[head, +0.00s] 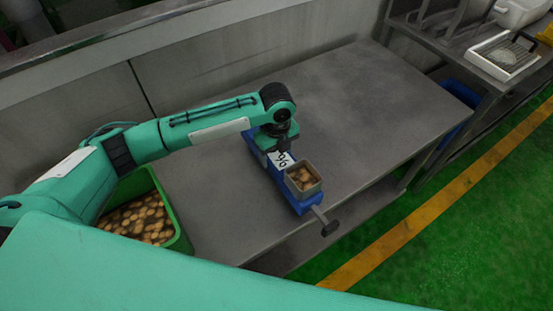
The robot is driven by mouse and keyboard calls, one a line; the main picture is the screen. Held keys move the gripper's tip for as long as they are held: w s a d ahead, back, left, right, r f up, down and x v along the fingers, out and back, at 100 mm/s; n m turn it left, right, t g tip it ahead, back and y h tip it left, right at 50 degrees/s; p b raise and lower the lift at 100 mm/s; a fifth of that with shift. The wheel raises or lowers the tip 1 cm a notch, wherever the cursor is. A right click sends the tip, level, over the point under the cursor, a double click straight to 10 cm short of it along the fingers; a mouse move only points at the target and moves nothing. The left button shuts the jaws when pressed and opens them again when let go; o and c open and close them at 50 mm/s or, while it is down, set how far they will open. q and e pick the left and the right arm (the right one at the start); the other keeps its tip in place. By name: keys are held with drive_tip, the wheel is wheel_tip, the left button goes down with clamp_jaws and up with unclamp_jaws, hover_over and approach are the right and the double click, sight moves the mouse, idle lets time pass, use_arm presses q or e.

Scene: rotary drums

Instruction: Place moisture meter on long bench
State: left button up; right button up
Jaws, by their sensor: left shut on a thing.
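The moisture meter (283,162) is a blue device with a white label bearing a percent sign and a square cup of brown pieces on top. A dark crank handle sticks out at its near end. It is over the grey long bench (370,105), near the front edge, with the handle reaching past that edge. I cannot tell whether its base touches the bench top. My left gripper (276,147) comes down at the far end of the meter and is shut on it; the fingertips are mostly hidden. My right gripper is not in view.
A green crate (186,239) of brown pieces stands at the left end of the bench, partly behind my arm. A second table at the upper right holds a white tray (502,57). The bench top right of the meter is clear. A yellow line (400,234) crosses the green floor.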

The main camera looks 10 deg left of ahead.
sight(277, 161)
use_arm(q)
drive_tip(key=shift+f, duration=1.65)
drive_tip(key=shift+f, duration=0.1)
drive_tip(key=o, duration=1.5)
wheel_tip(277, 161, up, 11)
drive_tip(key=shift+f+b, duration=0.1)
drive_tip(key=shift+b, duration=0.7)
drive_tip(key=shift+r, duration=0.65)
